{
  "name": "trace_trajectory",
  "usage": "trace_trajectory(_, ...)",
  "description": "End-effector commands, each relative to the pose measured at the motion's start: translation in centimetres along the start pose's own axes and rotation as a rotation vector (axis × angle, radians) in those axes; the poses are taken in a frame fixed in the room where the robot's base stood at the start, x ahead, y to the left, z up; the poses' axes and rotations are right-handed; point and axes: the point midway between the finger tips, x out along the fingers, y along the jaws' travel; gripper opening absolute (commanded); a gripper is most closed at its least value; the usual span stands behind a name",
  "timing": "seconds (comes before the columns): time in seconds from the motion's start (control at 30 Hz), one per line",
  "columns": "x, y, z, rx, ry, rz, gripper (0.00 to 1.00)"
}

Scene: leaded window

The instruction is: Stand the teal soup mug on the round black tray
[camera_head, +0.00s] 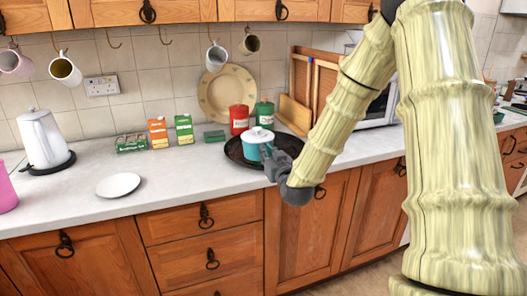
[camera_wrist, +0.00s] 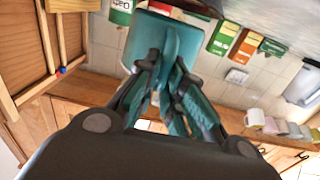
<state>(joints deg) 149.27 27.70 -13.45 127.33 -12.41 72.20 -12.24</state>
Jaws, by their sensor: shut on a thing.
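The teal soup mug (camera_head: 253,152), with a white top, appears upright at the round black tray (camera_head: 234,151). In the head view it overlaps the tray's middle; I cannot tell whether its base touches the tray. My gripper (camera_head: 272,158) comes from the right and is shut on the mug's handle side. The wrist view shows the teal mug (camera_wrist: 143,40) beyond my gripper (camera_wrist: 166,68), with its handle between the fingers. The mug's far side and part of the tray behind my gripper are hidden.
A red canister (camera_head: 239,119) and a green canister (camera_head: 264,113) stand just behind the mug. A round plate (camera_head: 228,96) leans on the wall. Small cartons (camera_head: 158,133) stand left of the tray. A white plate (camera_head: 118,185) lies on the counter, with clear counter around it.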

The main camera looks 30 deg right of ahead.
Motion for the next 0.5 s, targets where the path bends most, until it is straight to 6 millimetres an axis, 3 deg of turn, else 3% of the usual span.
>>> trace_trajectory(0.3, 5.9, 1.5, 0.4, -0.001, 0.002, -0.001, 0.0)
trace_trajectory(0.5, 8.4, 2.1, 0.7, -0.001, 0.002, -0.003, 0.0)
